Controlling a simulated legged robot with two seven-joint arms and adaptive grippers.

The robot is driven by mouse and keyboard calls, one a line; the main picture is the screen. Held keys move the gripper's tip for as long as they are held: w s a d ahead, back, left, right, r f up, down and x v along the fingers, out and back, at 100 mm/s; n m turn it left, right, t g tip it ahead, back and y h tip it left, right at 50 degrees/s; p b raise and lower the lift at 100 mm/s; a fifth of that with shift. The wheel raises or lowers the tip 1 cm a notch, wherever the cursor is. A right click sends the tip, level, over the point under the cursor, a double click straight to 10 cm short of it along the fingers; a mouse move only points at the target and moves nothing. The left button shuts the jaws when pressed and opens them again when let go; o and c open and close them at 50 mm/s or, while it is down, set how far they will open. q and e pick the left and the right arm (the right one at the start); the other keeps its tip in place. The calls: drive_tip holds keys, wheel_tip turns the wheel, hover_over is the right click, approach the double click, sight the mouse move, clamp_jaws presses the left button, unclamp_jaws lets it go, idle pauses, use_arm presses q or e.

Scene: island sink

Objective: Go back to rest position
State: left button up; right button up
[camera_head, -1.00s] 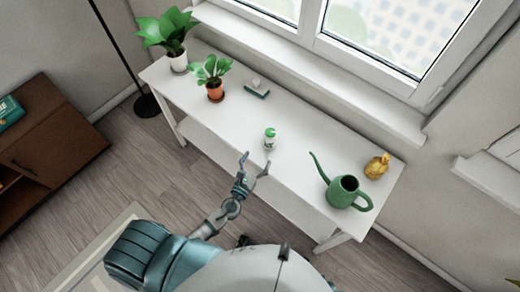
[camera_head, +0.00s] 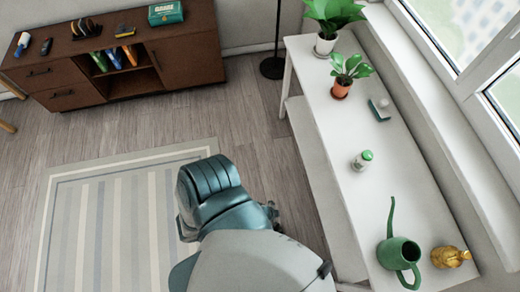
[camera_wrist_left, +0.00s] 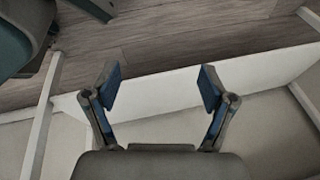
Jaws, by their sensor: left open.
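My left gripper (camera_wrist_left: 155,88) shows in the left wrist view with its two fingers spread wide and nothing between them. Past its fingertips are a white board-like edge and the wood floor. In the head view my left gripper is out of sight; only my teal upper arm and pale body show at the bottom middle. My right gripper is in neither view.
A brown cabinet (camera_head: 190,57) stands at the back left. The striped rug (camera_head: 110,215) and floor are clear.

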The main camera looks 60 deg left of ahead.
use_arm(q)
drive_tip(key=s+f+n+g, duration=0.2)
drive_tip(key=s+f+n, duration=0.1)
drive_tip(key=s, duration=0.5)
drive_tip(key=shift+d+f+n+h, duration=0.3)
drive_tip(key=shift+d+f, duration=0.1)
drive_tip(key=shift+f, duration=0.25)
